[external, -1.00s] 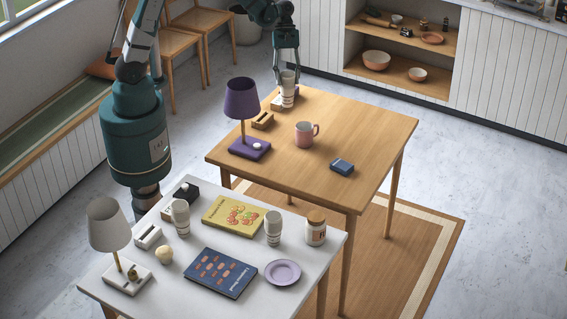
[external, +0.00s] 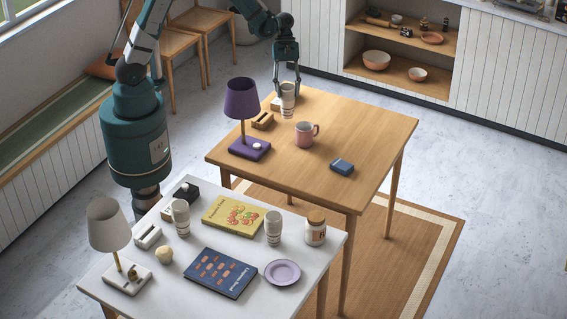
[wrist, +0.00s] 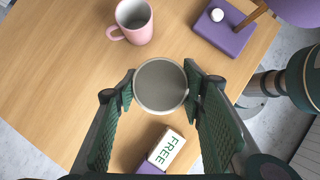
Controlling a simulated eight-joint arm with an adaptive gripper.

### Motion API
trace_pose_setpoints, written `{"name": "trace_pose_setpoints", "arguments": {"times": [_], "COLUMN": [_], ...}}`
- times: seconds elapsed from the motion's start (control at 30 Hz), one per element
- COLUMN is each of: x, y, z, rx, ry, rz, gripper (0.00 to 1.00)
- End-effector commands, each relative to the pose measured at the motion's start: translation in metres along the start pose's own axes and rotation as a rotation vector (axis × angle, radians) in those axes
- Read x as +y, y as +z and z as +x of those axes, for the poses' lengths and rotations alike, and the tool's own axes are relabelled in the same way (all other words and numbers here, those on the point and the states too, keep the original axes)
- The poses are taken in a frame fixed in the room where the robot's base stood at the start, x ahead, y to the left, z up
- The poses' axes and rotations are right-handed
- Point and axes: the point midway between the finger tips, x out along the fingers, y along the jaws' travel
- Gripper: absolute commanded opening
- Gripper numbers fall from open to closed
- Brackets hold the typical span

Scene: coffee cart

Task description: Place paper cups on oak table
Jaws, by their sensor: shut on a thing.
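A white paper cup (external: 287,108) is between the fingers of my gripper (external: 287,90) at the far left part of the oak table (external: 365,125). In the wrist view my gripper (wrist: 161,88) closes on both sides of the cup (wrist: 160,84), and I look down into its empty, upright mouth. Whether its base touches the table is unclear. Two more paper cups stand on the white table: one at the left (external: 181,218) and one right of the yellow book (external: 273,228).
A purple lamp (external: 242,100), pink mug (external: 305,133) and blue box (external: 342,167) stand on the oak table. A block marked FREE (wrist: 167,148) lies close by the held cup. The oak table's right side is clear.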

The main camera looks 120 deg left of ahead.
Motion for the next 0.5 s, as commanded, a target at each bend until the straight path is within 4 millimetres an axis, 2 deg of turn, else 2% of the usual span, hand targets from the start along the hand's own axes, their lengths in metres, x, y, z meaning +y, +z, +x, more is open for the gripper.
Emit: {"name": "trace_pose_setpoints", "arguments": {"times": [0.3, 0.5], "x": [0.0, 0.0], "y": [-0.015, -0.018], "z": [0.025, 0.03], "rx": [0.0, 0.0], "ry": [0.0, 0.0], "rz": [0.0, 0.0], "gripper": [0.19, 0.19]}}
